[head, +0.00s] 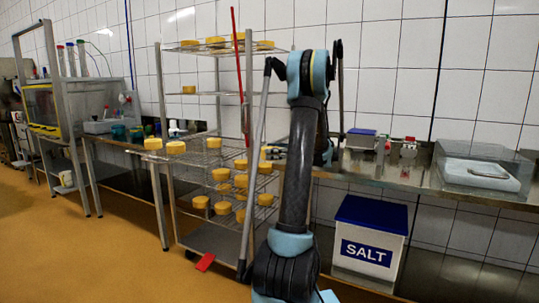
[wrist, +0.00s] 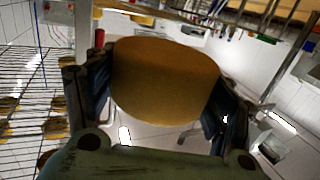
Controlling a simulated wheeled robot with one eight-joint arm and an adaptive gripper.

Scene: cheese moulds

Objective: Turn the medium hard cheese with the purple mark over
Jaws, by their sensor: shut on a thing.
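A thick, round, yellow-brown cheese (wrist: 165,82) fills the middle of the wrist view. My gripper (wrist: 158,92) is shut on it, with one dark finger on each side. No purple mark shows on the face I see; the far side is hidden. In the head view my arm stands in front of the rack's right side, and I cannot make out the gripper or the held cheese behind it.
A wire rack (head: 161,95) bears several yellow cheeses on its shelves, two (head: 176,147) at its left edge. A steel counter (head: 400,172) runs along the tiled wall. A salt bin (head: 370,238) stands below it. The orange floor at front left is clear.

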